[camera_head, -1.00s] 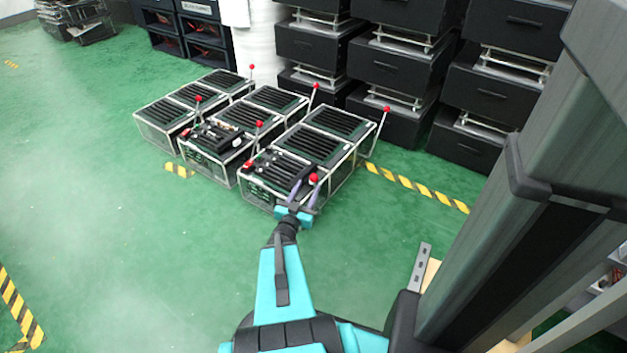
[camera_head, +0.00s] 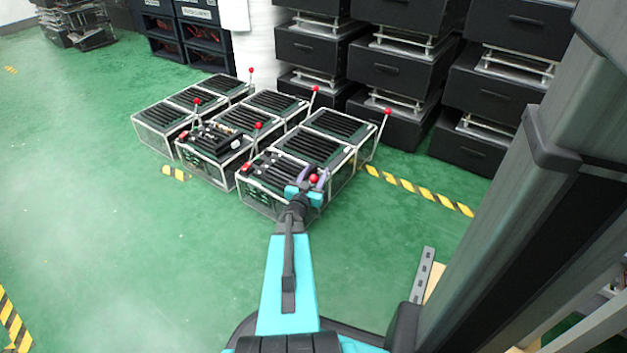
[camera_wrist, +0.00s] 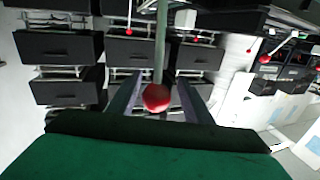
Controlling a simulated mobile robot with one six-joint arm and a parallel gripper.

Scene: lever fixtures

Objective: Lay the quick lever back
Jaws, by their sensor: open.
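The near lever has a red ball knob (camera_head: 313,179) at the front of the nearest fixture (camera_head: 265,203). In the wrist view the same knob (camera_wrist: 156,98) shows with its grey rod (camera_wrist: 161,50) running up the picture behind it. My gripper (camera_head: 311,183) is open at this knob. In the wrist view its two fingers (camera_wrist: 158,82) stand on either side of the knob, with a gap visible on the right. I cannot tell whether the left finger touches it. The lever's lower end is hidden in the head view by my gripper.
Other fixtures with red-knobbed levers stand alongside, including one lever (camera_head: 387,112) at the right and one (camera_head: 258,125) in the middle row. Black cabinets (camera_head: 400,68) stand behind. Green floor is clear at the left, with yellow-black tape (camera_head: 418,188) at the right.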

